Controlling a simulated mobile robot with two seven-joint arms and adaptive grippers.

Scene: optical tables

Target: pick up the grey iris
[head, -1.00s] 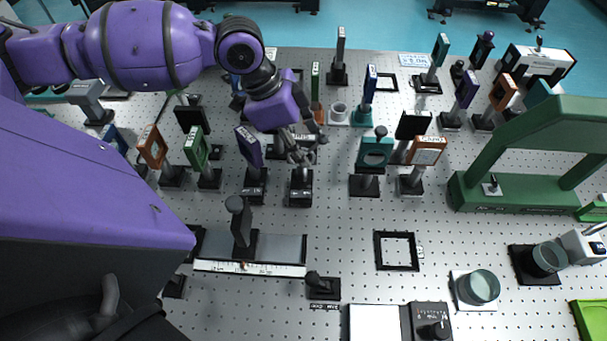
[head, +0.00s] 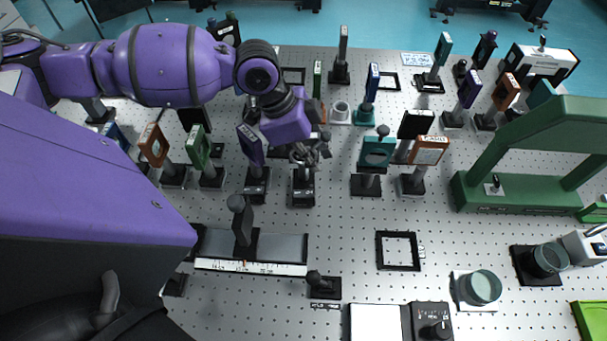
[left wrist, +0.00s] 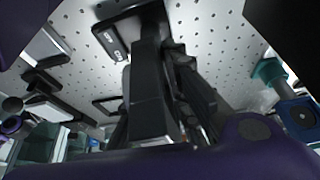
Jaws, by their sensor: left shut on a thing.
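My left gripper (head: 308,157) is shut on the grey iris, a dark grey piece on a post with a black base (head: 303,192). The gripper covers most of its upper part in the head view. In the left wrist view the dark grey iris body (left wrist: 150,100) stands between the fingers, with its labelled black base (left wrist: 117,38) at the top. The iris looks upright; I cannot tell whether its base is clear of the table. My right gripper is not in view.
A purple-framed optic (head: 250,144) stands close left of the gripper. A teal mount (head: 377,152) and an orange-framed one (head: 430,150) stand to the right. A rail with a scale (head: 275,247) lies in front. The perforated table (head: 340,225) is bare between the rail and a black square frame (head: 398,266).

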